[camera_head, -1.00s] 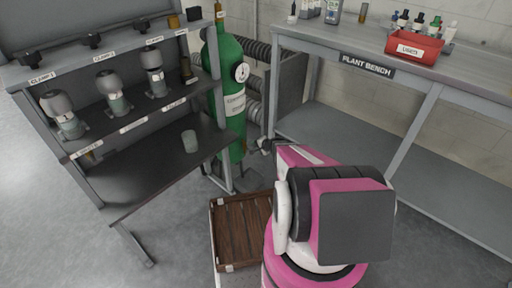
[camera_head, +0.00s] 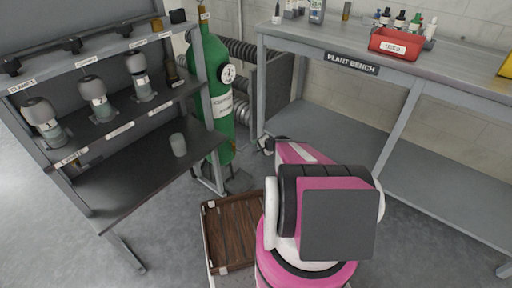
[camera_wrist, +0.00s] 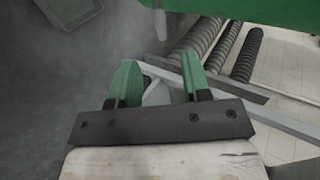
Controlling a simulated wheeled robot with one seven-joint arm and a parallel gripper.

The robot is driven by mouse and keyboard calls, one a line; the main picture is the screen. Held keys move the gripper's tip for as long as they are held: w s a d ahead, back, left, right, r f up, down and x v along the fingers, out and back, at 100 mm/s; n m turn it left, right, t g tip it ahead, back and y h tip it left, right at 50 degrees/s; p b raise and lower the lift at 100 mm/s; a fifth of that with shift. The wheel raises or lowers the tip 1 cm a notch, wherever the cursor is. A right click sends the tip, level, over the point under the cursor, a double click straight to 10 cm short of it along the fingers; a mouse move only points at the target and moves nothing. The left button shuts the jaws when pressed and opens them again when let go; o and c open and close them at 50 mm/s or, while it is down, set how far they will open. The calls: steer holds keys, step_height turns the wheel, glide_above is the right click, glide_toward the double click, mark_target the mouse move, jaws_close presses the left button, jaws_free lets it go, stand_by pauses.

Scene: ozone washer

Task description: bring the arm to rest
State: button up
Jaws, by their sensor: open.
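My gripper (camera_wrist: 158,82) shows in the wrist view with its two green-tipped fingers apart and nothing between them. Beyond the fingers are grey frame bars and part of a large green surface. The arm stands between the grey shelf rack on the left and the plant bench on the right.
A green gas cylinder (camera_head: 213,90) stands behind the rack (camera_head: 130,185). A wooden-bottomed crate (camera_head: 232,235) is left of my arm. The plant bench (camera_head: 330,50) carries a red bin (camera_head: 395,44) and several bottles. Ridged hoses (camera_wrist: 198,42) lie beyond the gripper.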

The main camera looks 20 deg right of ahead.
steer(key=shift+r, duration=0.1)
steer(key=s+a+r+n+g+h, duration=0.3)
steer(key=s+a+r+n+g, duration=0.1)
steer(key=s+r, duration=0.4)
steer(key=s+a+r+n+g+h, duration=0.3)
steer(key=s+a+r+n+g, duration=0.1)
steer(key=s+r, duration=0.4)
steer(key=r+n+g, duration=0.1)
steer(key=n, duration=0.1)
steer(key=shift+a+n, duration=0.3)
steer(key=shift+a, duration=0.1)
stand_by(1.0)
